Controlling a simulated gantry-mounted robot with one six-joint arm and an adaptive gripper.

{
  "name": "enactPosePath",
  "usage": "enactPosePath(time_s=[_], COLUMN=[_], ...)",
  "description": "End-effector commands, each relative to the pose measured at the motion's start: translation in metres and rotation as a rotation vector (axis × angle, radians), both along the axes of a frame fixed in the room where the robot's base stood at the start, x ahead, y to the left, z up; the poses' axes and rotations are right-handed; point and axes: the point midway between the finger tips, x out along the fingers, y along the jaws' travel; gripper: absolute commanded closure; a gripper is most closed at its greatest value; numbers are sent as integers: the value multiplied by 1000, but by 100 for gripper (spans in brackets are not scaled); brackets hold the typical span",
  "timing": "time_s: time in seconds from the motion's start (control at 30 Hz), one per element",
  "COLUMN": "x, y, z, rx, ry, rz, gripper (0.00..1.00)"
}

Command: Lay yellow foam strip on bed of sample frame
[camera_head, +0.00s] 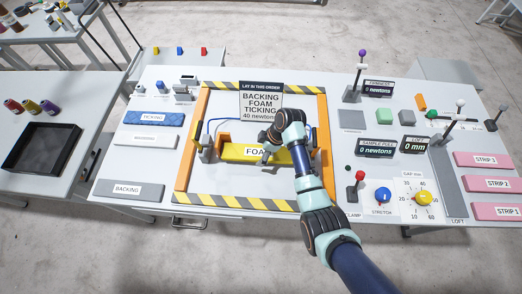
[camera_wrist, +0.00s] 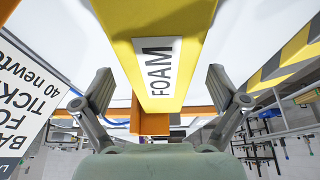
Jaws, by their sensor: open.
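The yellow foam strip (camera_head: 235,155), labelled FOAM, lies crosswise inside the sample frame (camera_head: 189,143), near the orange end pieces (camera_head: 223,139). The frame has orange sides and yellow-black striped bars. My gripper (camera_head: 272,156) is over the strip, just right of its label, and hides part of it. In the wrist view my gripper (camera_wrist: 160,82) is open, with the foam strip (camera_wrist: 125,25) between its fingers and a gap on both sides. I cannot tell whether the strip's underside touches the bed.
A sign (camera_head: 261,104) reading backing, foam, ticking stands at the frame's back. Ticking (camera_head: 153,118) and backing (camera_head: 127,190) strips lie left. A red-knobbed clamp lever (camera_head: 357,183), dials and pink strips (camera_head: 483,159) are on the right. The bed's front part is clear.

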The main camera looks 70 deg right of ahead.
Motion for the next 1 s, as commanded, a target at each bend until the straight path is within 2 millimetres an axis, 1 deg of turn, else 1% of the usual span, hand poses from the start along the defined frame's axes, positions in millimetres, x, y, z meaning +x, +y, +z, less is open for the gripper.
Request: enactPosePath(time_s=[0.13, 0.4, 0.5, 0.6, 0.7, 1.0], x=[-6, -31, -38, -42, -44, -44], y=[-3, -11, -13, -13, -13, -13], z=[21, 83, 100, 110, 113, 113], rx=[-2, -4, -3, -1, -1, 0], ry=[-2, -3, -2, -1, 0, 0], rz=[-2, -1, -2, -1, 0, 0], gripper=[3, 3, 3, 3, 3, 3])
